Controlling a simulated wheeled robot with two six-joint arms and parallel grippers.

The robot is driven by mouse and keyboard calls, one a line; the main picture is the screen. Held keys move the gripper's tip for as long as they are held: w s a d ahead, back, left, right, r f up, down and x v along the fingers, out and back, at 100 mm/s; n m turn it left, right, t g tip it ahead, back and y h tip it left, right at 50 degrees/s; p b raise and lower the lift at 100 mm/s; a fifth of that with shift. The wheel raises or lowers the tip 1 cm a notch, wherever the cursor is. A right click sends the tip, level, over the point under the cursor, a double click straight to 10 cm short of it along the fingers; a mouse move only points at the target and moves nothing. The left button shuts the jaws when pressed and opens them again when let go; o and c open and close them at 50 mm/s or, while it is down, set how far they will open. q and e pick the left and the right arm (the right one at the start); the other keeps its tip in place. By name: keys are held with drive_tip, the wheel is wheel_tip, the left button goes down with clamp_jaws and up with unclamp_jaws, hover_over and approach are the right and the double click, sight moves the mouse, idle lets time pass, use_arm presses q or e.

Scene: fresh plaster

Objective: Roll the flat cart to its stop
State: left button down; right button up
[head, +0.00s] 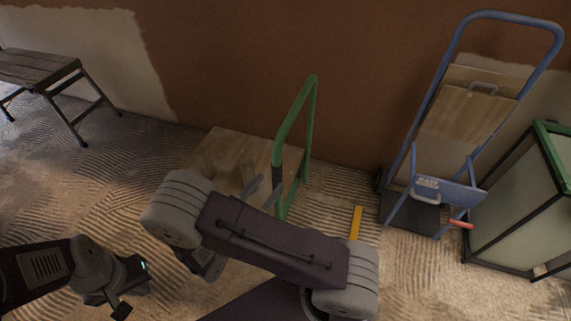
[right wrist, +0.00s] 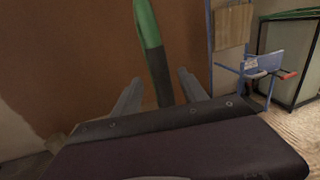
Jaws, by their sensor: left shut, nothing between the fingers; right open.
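The flat cart has a wooden deck (head: 222,150) and an upright green handle (head: 310,100) with a dark grip sleeve; it stands by the brown wall. My right arm hides part of the deck. My right gripper (head: 264,188) is open at the handle's near post. In the right wrist view the handle (right wrist: 150,35) and its dark sleeve show between the two fingers; I cannot tell whether they touch. A yellow strip (head: 356,222), possibly the stop, lies on the floor right of the cart. My left gripper (head: 128,290) is shut and empty, low at the left.
A blue hand truck (head: 432,187) carrying boxes (head: 465,112) stands at the right, beside a green-topped frame with pale panels (head: 520,205). A wooden bench (head: 40,68) stands at the far left. Ridged floor lies open between bench and cart.

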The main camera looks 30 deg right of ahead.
sight(281, 169)
drive_tip(key=b+x, duration=0.1)
drive_tip(key=x, duration=0.3)
drive_tip(key=b+x, duration=0.1)
drive_tip(key=x, duration=0.2)
drive_tip(key=shift+w+d+f, duration=0.15)
drive_tip(key=shift+d+f, duration=0.1)
drive_tip(key=shift+d, duration=0.15)
drive_tip(key=shift+w+d+r, duration=0.1)
drive_tip(key=shift+w+d, duration=0.05)
drive_tip(key=shift+d, duration=0.1)
clamp_jaws()
idle(0.7)
